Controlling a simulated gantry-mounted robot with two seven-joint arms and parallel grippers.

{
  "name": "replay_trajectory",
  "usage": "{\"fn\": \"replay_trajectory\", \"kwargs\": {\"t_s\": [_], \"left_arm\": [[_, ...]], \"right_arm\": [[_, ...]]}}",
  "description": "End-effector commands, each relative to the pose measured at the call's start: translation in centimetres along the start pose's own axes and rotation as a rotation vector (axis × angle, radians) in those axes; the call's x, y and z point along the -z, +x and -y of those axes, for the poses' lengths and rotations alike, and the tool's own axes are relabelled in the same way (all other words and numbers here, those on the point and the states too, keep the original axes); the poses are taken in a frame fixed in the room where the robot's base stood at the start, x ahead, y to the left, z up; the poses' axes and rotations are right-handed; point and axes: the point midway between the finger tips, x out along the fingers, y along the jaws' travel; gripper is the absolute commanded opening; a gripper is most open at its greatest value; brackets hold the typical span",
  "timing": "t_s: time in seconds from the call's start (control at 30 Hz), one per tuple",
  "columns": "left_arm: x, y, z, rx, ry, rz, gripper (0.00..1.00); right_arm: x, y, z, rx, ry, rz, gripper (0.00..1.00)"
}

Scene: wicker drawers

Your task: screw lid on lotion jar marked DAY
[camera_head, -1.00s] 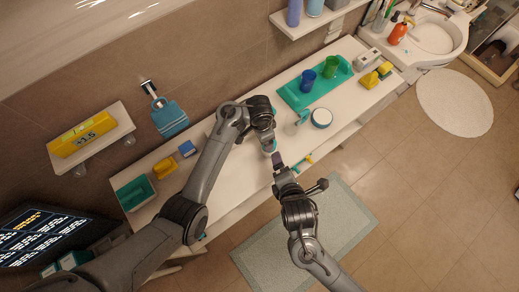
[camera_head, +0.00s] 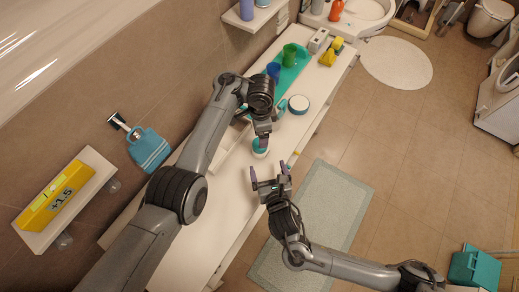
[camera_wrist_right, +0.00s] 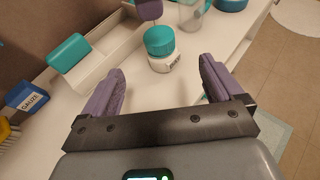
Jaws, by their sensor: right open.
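A small white jar (camera_wrist_right: 163,64) with a teal lid (camera_wrist_right: 159,39) on top stands upright on the white counter. Dark print shows on its label, but I cannot read it surely. The teal lid also shows in the head view (camera_head: 260,145). My left gripper (camera_head: 263,139) points down right at the lid; in the right wrist view a purple fingertip (camera_wrist_right: 150,9) is just above or touching it. Whether its jaws are closed is hidden. My right gripper (camera_head: 268,172) is open and empty, its purple fingers spread toward the jar, short of it.
A larger teal-topped round container (camera_head: 298,104) stands beyond the jar, near a clear cup (camera_wrist_right: 191,15). A white tray (camera_wrist_right: 98,60) with a teal block (camera_wrist_right: 68,53) is left of the jar. A blue gauze box (camera_wrist_right: 27,97) lies farther left. The counter's front edge is close.

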Motion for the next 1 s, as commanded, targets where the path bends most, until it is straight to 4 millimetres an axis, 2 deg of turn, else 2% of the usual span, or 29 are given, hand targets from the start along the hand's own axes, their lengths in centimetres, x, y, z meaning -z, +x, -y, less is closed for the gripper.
{"fn": "replay_trajectory", "kwargs": {"t_s": [0.27,0.8,1.0], "left_arm": [[0.0,0.0,0.0,0.000,-0.001,0.000,0.83],[0.0,0.0,0.0,0.000,-0.001,0.000,0.83],[0.0,0.0,0.0,0.000,-0.002,0.000,0.83]], "right_arm": [[-0.1,0.8,-0.1,0.000,0.002,0.001,0.94],[-0.1,8.3,-0.1,0.000,0.003,-0.001,0.94],[0.0,10.1,-0.1,0.000,0.003,0.000,0.94]]}}
